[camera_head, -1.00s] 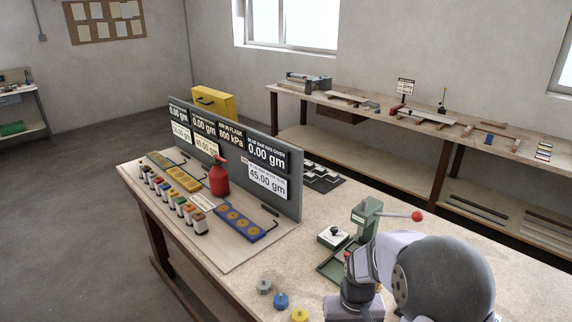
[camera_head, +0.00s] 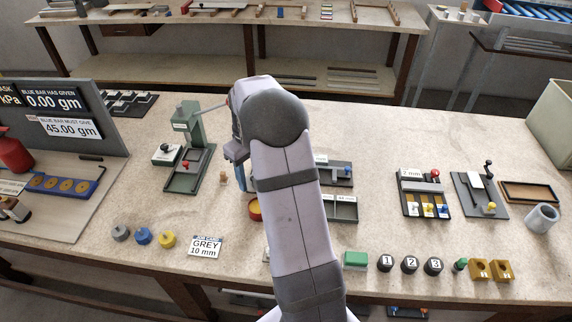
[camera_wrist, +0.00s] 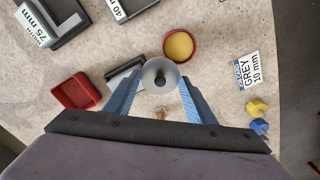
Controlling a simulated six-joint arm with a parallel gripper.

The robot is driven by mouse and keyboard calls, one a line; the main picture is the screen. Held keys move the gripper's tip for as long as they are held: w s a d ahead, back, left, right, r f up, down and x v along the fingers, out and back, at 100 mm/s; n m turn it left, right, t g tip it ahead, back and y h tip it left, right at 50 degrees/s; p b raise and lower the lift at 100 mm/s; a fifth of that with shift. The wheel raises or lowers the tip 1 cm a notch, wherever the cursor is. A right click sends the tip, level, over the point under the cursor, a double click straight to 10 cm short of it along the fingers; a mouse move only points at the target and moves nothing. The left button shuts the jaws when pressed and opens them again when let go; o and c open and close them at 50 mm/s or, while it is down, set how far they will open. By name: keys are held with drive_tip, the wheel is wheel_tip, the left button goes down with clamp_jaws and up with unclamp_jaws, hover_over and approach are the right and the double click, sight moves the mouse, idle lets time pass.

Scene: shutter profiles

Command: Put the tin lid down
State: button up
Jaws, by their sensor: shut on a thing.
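My gripper (camera_wrist: 160,92) has its two blue fingers closed on the tin lid (camera_wrist: 160,73), a grey disc with a dark centre seen from above in the wrist view. An open round red tin (camera_wrist: 167,58) with yellow contents stands on the bench just beyond the lid. In the head view my gripper (camera_head: 236,178) hangs over the bench, beside the green press, and the red tin (camera_head: 253,213) is partly hidden behind my arm. The lid cannot be made out in the head view.
A red tray (camera_wrist: 75,92) and a dark block (camera_wrist: 122,74) lie left of the lid. Bare bench shows around the tin.

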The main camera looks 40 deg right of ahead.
drive_tip(key=d+r+n, duration=0.1)
drive_tip(key=d+r, duration=0.1)
drive_tip(key=d, duration=0.9)
drive_tip(key=shift+s+a+f+p, duration=0.15)
drive_tip(key=shift+f+p, duration=0.7)
drive_tip(key=shift+f, duration=1.55)
drive_tip(key=shift+s+f+p, duration=0.2)
drive_tip(key=shift+f+p, duration=0.65)
drive_tip(key=shift+f, duration=1.5)
drive_tip(key=shift+f, duration=0.2)
drive_tip(key=o, duration=1)
wheel_tip(320, 180, up, 12)
drive_tip(key=b, duration=0.4)
drive_tip(key=shift+r, duration=0.2)
drive_tip(key=shift+a, duration=0.15)
